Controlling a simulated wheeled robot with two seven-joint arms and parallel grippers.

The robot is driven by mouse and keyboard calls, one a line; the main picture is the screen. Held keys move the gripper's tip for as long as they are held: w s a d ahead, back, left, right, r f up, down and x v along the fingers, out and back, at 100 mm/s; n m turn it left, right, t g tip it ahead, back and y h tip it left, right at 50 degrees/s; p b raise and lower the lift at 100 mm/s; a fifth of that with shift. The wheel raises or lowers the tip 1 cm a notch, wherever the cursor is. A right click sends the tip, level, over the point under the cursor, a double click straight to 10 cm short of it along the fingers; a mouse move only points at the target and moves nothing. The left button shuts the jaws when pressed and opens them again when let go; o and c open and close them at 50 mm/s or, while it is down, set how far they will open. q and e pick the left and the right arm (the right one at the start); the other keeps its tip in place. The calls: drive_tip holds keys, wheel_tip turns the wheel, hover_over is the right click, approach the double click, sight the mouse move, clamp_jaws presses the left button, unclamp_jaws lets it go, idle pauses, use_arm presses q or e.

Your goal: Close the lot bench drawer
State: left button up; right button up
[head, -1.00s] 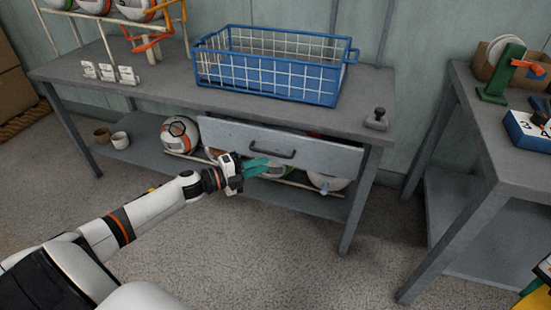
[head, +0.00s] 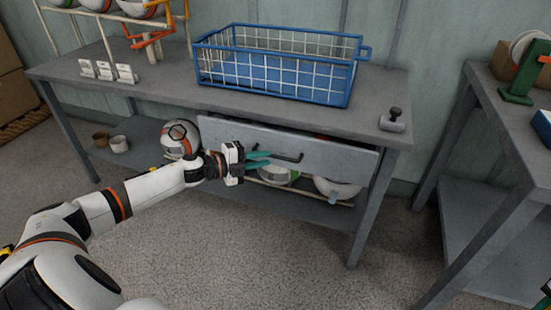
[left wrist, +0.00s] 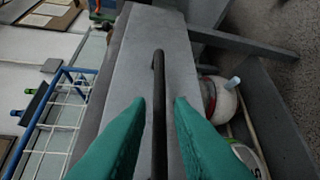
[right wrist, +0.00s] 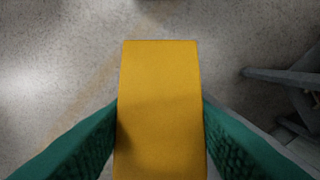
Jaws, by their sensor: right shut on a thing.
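The lot bench drawer (head: 345,158) has a grey front under the bench top. It stands somewhat open, with a dark gap along its upper edge. Its dark bar handle (head: 288,157) is at the front's middle; the handle also shows in the left wrist view (left wrist: 159,80). My left gripper (head: 265,160) is at the handle. In the left wrist view its open teal fingers (left wrist: 160,101) lie on either side of the bar, with gaps visible.
A blue wire basket (head: 275,75) and a small grey weight-like piece (head: 393,122) stand on the bench top (head: 180,95). Another bench (head: 500,145) stands at the right. Open floor lies in front.

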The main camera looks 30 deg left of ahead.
sight(276, 156)
use_arm(q)
drive_tip(key=shift+x, duration=2.45)
drive_tip(key=shift+c, duration=0.2)
clamp_jaws()
